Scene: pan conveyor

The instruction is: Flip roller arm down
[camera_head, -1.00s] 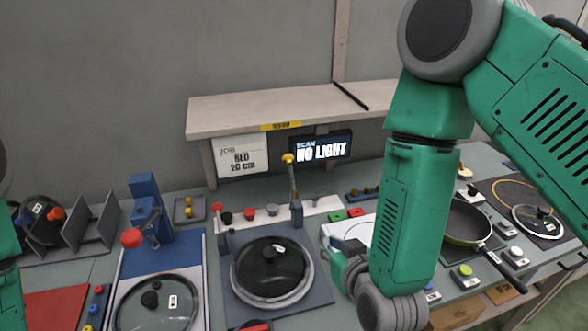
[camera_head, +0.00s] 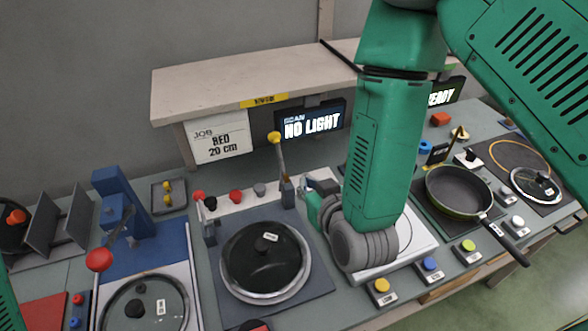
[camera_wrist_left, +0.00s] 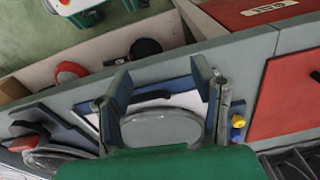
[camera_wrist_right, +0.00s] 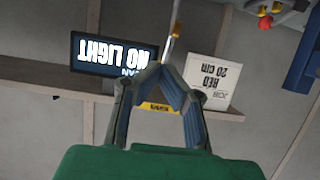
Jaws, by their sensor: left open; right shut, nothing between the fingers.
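The roller arm (camera_head: 281,160) is a thin upright lever with a yellow knob on top, standing at the back right corner of the grey station (camera_head: 308,282). My right gripper (camera_head: 308,187) is just right of the lever's base, fingers partly hidden by my wrist. In the right wrist view its fingertips (camera_wrist_right: 162,72) meet, with the lever (camera_wrist_right: 174,35) just beyond them; contact cannot be told. My left gripper (camera_wrist_left: 160,80) is open and empty above a lid (camera_wrist_left: 161,127) in the left wrist view.
A shelf (camera_head: 215,86) spans the back, with a NO LIGHT screen (camera_head: 311,122) and a job card (camera_head: 218,136) below it. A blue press with a red knob (camera_head: 99,259) stands left. A pan (camera_head: 458,188) and several buttons lie right.

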